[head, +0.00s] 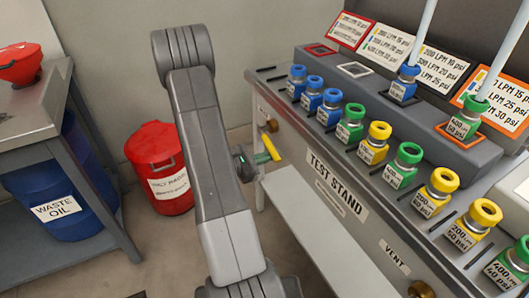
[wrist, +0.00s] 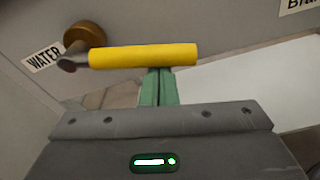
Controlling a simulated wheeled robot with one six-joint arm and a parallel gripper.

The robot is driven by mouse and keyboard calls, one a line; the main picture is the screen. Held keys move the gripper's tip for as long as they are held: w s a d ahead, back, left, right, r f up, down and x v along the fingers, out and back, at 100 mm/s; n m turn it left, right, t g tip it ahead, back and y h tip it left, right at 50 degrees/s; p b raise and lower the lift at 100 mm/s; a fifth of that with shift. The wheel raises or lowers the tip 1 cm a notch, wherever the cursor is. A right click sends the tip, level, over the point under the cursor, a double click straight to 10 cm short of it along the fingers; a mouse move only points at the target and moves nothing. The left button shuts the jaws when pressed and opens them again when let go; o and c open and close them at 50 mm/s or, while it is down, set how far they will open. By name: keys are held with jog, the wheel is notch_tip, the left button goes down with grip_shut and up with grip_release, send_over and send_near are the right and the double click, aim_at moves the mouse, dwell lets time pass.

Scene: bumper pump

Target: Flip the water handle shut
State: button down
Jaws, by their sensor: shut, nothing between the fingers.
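The water handle is a yellow lever on a brass valve. In the wrist view the yellow handle (wrist: 143,56) lies nearly level across the picture. Its brass stem (wrist: 88,36) is at the upper left, beside the WATER label (wrist: 43,58). In the head view the handle (head: 271,147) slants at the left end of the test stand. My gripper (wrist: 159,75) has green fingers that are shut and empty. Their tips meet the lower edge of the handle in the wrist view; I cannot tell whether they touch it. In the head view my gripper (head: 263,158) is beside the handle.
The test stand (head: 300,140) carries several capped bottles on top. A second brass knob (head: 421,289) is by the VENT label (head: 393,256). A red bin (head: 160,170) and a blue waste oil drum (head: 50,195) stand left. A pale shelf (head: 300,215) lies below the stand.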

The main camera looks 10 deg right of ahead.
jog(key=shift+s+d+r+n+p, duration=0.1)
jog(key=shift+s+r+n+p, duration=0.15)
jog(key=shift+r+n+p, duration=0.3)
jog(key=shift+s+d+r+n+p, duration=0.1)
jog(key=shift+s+r+n+p, duration=0.2)
jog(key=shift+r, duration=0.4)
jog(key=shift+w+r, duration=0.1)
